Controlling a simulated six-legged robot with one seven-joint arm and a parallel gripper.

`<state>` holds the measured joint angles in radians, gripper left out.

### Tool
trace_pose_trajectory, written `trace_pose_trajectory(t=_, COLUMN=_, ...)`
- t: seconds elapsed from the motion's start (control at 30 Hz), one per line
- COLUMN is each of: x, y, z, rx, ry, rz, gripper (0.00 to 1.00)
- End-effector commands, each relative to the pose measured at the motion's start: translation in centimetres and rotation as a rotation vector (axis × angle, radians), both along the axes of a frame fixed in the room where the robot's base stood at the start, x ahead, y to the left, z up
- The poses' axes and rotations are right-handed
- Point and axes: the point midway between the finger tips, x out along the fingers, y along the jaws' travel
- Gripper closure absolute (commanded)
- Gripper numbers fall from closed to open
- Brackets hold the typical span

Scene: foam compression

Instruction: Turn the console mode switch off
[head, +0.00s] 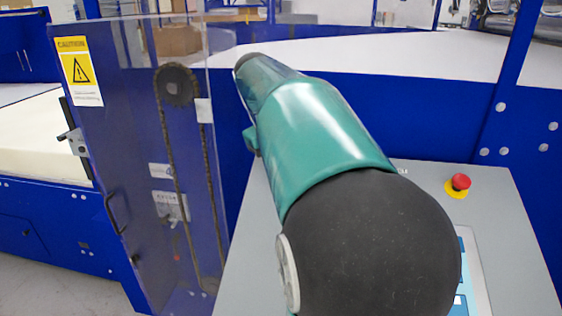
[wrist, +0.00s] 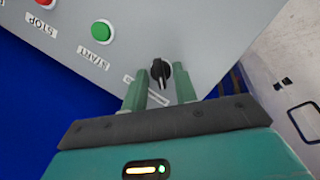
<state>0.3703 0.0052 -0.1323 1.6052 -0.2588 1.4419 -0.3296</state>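The mode switch (wrist: 160,73) is a small black rotary knob with a pale mark, on the grey console panel (wrist: 215,35) in the wrist view. My gripper (wrist: 159,80) is open, with its two green fingers apart on either side of the knob. A gap shows between the knob and each finger; how deep the fingers reach around it I cannot tell. A label beside the knob is partly covered by the left finger. In the head view my arm hides the switch and my gripper, and the grey console top (head: 515,240) shows around it.
A green START button (wrist: 101,32) and a red STOP button (wrist: 45,3) sit left of the switch. A red emergency button (head: 460,182) on yellow stands on the console. A clear guard door (head: 135,130) with a caution sign (head: 79,71) is at left.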

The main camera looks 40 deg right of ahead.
Motion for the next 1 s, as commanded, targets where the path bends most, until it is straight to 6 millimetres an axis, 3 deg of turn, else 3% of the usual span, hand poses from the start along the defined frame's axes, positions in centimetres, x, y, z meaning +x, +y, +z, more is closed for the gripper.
trace_pose_trajectory(t=0.27, x=0.0, y=0.0, z=0.0, rx=0.000, ry=0.001, rz=-0.001, gripper=0.69)
trace_pose_trajectory(t=0.43, x=0.1, y=0.3, z=1.2, rx=0.000, ry=-0.001, rz=0.000, gripper=0.69)
trace_pose_trajectory(t=1.0, x=0.6, y=3.3, z=12.0, rx=-0.001, ry=-0.003, rz=0.000, gripper=0.69)
